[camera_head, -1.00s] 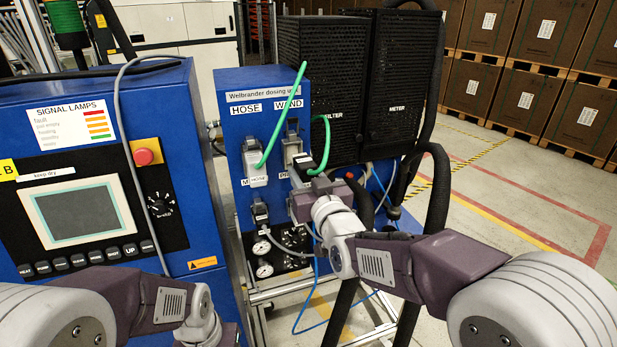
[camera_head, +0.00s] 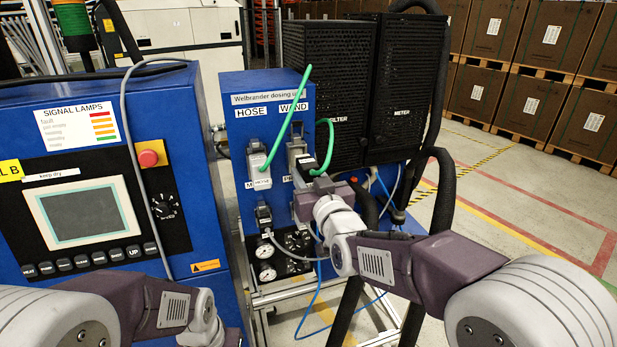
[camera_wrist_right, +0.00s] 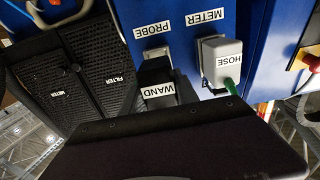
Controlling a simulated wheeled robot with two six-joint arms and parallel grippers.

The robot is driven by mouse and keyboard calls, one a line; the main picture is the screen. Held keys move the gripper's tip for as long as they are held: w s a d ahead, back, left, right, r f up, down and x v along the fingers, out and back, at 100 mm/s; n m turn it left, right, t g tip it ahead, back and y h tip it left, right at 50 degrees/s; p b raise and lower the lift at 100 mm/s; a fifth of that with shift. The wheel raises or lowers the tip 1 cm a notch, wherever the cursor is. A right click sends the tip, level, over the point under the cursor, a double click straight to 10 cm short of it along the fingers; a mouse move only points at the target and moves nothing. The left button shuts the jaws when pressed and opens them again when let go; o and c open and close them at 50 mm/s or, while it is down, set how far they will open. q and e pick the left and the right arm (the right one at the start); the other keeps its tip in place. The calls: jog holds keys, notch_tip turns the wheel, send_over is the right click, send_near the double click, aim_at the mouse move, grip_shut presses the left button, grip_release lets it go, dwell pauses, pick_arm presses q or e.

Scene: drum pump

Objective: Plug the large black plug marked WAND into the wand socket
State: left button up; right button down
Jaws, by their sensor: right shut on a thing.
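The black WAND plug (camera_head: 306,164), with a green cable looping from its top, is in my right gripper (camera_head: 303,180) at the front of the blue dosing unit. Its WAND label also shows in the right wrist view (camera_wrist_right: 158,91), where the picture is upside down. The wand socket (camera_head: 296,147), with a grey metal frame, sits below the WAND sign. The plug overlaps the socket's lower part in the head view; I cannot tell whether they touch.
The grey HOSE plug (camera_head: 260,174), with its green cable, sits just left of the wand socket. Below are a smaller black plug (camera_head: 263,215) and gauges (camera_head: 267,273). Black mesh cabinets (camera_head: 328,85) and thick black hoses (camera_head: 443,185) stand close on the right.

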jog(key=shift+w, duration=0.1)
dwell(0.3)
jog(key=shift+w+a+b, duration=0.1)
jog(key=shift+w+b, duration=0.15)
jog(key=shift+b, duration=0.1)
dwell(0.5)
dwell(0.4)
jog(key=shift+w+a+r, duration=0.1)
jog(key=shift+w, duration=0.15)
jog(key=shift+w+a, duration=0.1)
jog(key=shift+w, duration=0.25)
